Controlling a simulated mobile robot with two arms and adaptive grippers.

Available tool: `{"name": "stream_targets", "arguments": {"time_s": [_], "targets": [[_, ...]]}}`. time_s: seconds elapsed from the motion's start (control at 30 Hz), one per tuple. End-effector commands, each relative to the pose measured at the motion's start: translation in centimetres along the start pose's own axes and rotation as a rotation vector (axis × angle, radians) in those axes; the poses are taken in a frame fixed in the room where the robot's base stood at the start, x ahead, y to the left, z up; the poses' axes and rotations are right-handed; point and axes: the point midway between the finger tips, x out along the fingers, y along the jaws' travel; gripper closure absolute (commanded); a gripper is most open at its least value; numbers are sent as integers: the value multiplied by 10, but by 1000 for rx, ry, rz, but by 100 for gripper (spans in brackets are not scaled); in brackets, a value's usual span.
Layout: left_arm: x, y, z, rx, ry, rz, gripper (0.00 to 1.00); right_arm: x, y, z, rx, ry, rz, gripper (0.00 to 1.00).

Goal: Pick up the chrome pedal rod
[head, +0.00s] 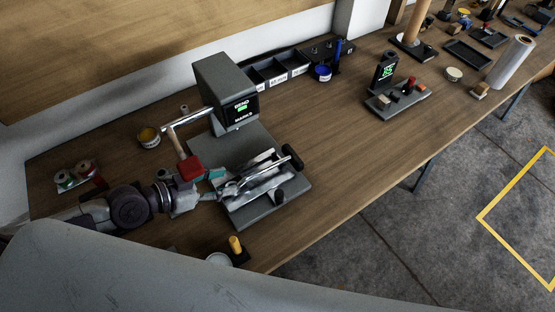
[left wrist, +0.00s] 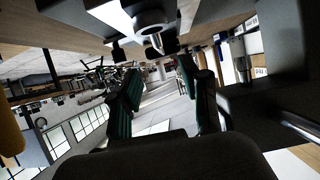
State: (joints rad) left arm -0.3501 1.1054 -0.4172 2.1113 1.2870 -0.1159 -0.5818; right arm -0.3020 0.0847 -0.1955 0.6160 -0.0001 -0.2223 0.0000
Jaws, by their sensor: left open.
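A bending machine (head: 225,85) with a lit screen stands on the workbench. On its grey base plate (head: 240,218) lie shiny metal bars. One bright bar (head: 262,187) looks like the chrome pedal rod, but I cannot tell it surely from the fixture's metal. A black knob (head: 292,157) is at the far end of the bars. My left gripper (head: 222,184) is open at the left end of these bars, very near them; contact cannot be told. In the left wrist view its teal-padded fingers (left wrist: 158,95) stand apart with nothing clearly held between them. My right gripper is not in view.
A lever with a red block (head: 190,168) stands right beside my left gripper. A yellow-topped cup (head: 149,138), spools (head: 75,175) and a yellow peg (head: 235,244) are around it. Black bins (head: 277,72) and a second screen stand (head: 397,98) are farther off. The bench's front middle is clear.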

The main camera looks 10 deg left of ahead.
Motion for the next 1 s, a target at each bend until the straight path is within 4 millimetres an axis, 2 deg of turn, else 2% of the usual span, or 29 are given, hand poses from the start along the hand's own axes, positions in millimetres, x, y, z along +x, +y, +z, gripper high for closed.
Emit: {"name": "stream_targets", "arguments": {"time_s": [0.03,0.1,0.17,0.3,0.4,0.5,0.67,0.8,1.0], "targets": [[8,-2,-4,-5,7,-5,54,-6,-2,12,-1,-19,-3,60],[19,-2,-4,-4,7,-6,54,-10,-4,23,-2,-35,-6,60],[29,-1,-4,-4,6,-2,54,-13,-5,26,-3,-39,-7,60],[48,-1,-2,-3,3,-4,54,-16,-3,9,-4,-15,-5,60],[55,0,0,-3,-1,-1,54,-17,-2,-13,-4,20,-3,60],[59,0,-1,-2,0,-1,54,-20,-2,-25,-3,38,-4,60],[79,3,-5,-7,2,-1,54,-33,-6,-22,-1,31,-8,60],[100,3,-3,-4,1,-2,54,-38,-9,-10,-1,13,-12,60],[109,3,-1,-2,-1,0,54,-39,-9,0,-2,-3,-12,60]]}}
